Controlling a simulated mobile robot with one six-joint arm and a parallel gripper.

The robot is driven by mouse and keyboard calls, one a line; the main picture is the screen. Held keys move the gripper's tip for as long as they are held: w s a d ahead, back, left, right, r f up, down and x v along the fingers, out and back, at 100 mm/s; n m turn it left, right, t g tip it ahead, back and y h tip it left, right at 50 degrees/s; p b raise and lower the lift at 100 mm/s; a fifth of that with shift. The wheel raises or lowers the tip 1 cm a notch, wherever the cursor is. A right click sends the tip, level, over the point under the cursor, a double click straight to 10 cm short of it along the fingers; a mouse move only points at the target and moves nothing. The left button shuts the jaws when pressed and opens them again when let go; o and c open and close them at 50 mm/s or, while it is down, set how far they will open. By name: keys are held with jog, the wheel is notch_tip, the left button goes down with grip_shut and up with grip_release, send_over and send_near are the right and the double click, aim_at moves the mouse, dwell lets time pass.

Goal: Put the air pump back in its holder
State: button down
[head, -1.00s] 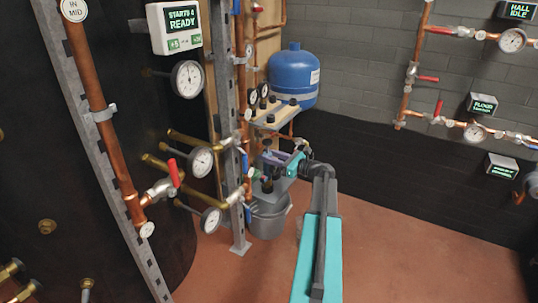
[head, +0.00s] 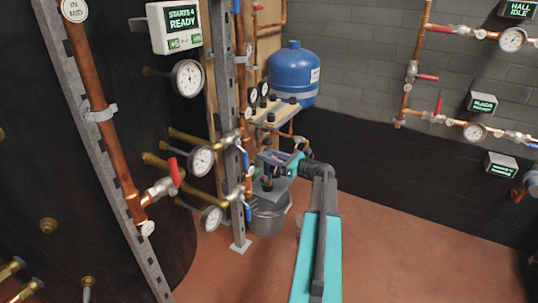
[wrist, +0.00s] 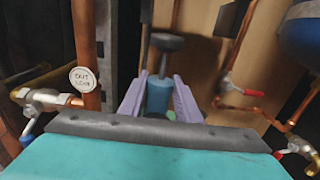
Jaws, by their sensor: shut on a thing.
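The air pump (wrist: 158,97) has a blue body and a dark handle on top. In the wrist view it stands upright between the two purple fingers of my gripper (wrist: 160,102), which is shut on it. In the head view my gripper (head: 273,158) is at the middle, between an upper shelf (head: 289,112) and a lower grey plate (head: 279,190); the pump is small and mostly hidden there. Both the shelf and the plate carry dark-topped items. I cannot tell which one is the pump's holder.
A grey bucket (head: 270,220) stands under the lower plate. A blue tank (head: 293,75) is behind the shelf. A slotted metal post (head: 231,130), copper pipes and gauges (head: 202,160) crowd the left side. The red floor (head: 400,220) at right is open.

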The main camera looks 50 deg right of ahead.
jog(key=shift+f+p, duration=0.7)
jog(key=shift+f, duration=0.35)
dwell(2.0)
jog(key=c, duration=1.2)
grip_release()
jog(key=shift+f, duration=0.1)
jog(key=shift+s, duration=0.2)
jog(key=shift+p+v, duration=1.5)
jog(key=shift+v, duration=2.55)
jog(key=shift+s, duration=0.1)
